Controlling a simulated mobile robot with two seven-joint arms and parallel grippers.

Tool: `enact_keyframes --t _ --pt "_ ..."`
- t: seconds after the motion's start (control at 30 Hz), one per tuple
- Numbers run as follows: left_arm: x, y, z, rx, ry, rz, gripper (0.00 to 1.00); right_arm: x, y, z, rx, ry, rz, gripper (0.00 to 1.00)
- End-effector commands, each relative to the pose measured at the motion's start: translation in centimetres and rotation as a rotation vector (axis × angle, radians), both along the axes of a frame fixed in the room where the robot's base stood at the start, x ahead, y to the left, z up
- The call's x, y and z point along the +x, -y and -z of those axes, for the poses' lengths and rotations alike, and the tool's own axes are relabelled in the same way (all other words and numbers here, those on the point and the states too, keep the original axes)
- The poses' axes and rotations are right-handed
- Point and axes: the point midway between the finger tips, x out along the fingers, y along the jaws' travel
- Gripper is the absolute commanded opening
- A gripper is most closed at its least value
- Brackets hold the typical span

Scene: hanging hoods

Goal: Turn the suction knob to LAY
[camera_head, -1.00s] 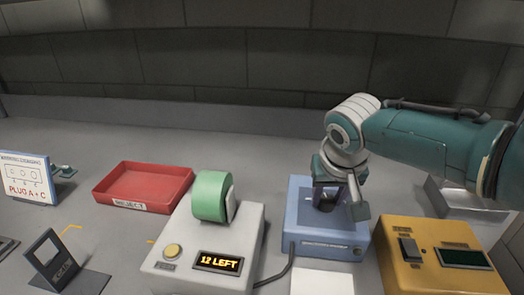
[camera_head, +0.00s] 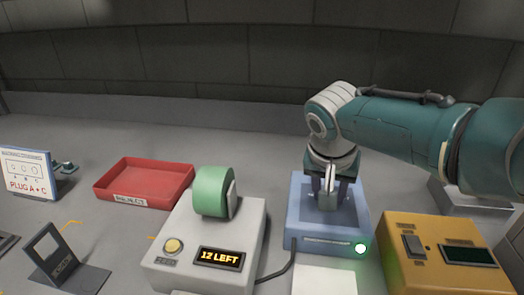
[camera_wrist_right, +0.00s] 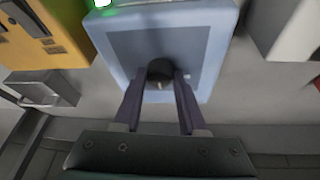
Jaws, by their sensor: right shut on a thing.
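The suction knob (camera_wrist_right: 160,69) is a dark round knob with a pale mark, on the top of a light blue box (camera_head: 301,240). The box also shows in the right wrist view (camera_wrist_right: 115,32). My right gripper (camera_head: 328,203) points down over the box, and in the right wrist view its two fingers (camera_wrist_right: 160,82) are closed on either side of the knob. In the head view the fingers hide the knob. I cannot read any LAY mark or the knob's setting. A green lamp (camera_head: 361,248) glows on the box's front right corner. My left gripper is not in view.
A yellow box (camera_head: 425,270) with a switch and dark display stands close on the right. A grey dispenser (camera_head: 190,268) with a green roll (camera_head: 210,193) reads "12 LEFT" on the left. A red reject tray (camera_head: 145,203) lies beyond it. A white pad (camera_head: 323,281) lies in front.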

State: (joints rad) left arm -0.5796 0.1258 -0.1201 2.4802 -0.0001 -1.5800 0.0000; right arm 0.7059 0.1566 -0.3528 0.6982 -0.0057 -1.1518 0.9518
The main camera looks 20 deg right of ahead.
Motion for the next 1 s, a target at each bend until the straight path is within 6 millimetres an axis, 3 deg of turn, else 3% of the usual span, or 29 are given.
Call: enact_keyframes --t 0.1,0.13,0.37,0.67,1.0 --pt "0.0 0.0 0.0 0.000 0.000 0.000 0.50 0.0 0.0 0.0 -0.002 0.000 -0.001 0.00" --pt "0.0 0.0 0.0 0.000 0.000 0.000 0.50 0.0 0.0 0.0 -0.001 0.000 -0.001 0.44" --pt "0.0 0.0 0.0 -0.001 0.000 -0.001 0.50 0.0 0.0 0.0 -0.001 0.000 -0.001 0.70" --pt "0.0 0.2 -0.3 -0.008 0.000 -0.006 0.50 0.0 -0.1 -0.3 0.000 0.001 -0.002 0.71" --pt "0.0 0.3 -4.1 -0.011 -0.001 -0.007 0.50 -1.3 -1.5 -5.4 0.001 0.002 -0.003 0.71"
